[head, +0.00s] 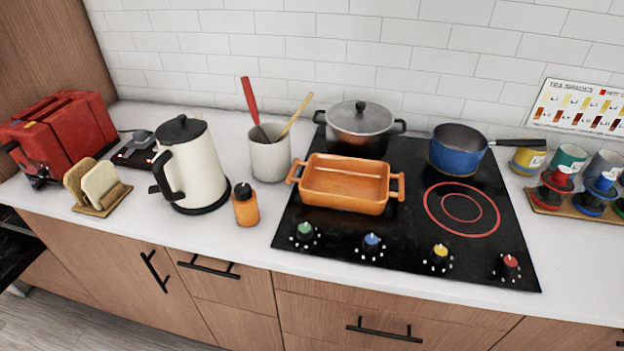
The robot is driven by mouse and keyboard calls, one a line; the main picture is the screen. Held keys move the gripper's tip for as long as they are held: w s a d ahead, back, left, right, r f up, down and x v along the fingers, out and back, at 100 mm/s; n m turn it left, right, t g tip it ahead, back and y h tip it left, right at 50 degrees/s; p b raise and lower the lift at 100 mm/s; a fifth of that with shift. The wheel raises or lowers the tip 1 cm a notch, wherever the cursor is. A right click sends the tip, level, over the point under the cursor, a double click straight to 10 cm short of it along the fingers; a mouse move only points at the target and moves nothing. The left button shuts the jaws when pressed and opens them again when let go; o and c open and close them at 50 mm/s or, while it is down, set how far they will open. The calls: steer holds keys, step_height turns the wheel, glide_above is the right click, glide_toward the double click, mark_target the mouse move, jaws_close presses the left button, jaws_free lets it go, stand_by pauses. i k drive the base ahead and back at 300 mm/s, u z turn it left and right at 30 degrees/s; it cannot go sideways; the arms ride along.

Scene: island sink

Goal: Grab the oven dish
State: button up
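The oven dish (345,202) is orange, rectangular and open on top, with a loop handle at its left end and another at its right end. It sits upright on the front left part of the black cooktop (490,262) in the head view. It looks empty. My gripper is not in view.
A grey lidded pot (360,122) stands right behind the dish, and a blue saucepan (456,150) stands behind right. A utensil crock (270,158), an orange bottle (246,206) and a cream kettle (190,168) stand left. The marked burner (462,208) right of the dish is bare.

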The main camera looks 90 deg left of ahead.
mark_target(358, 185)
steer(key=u, duration=2.2)
steer(key=i, duration=0.9)
steer(key=u, duration=1.75)
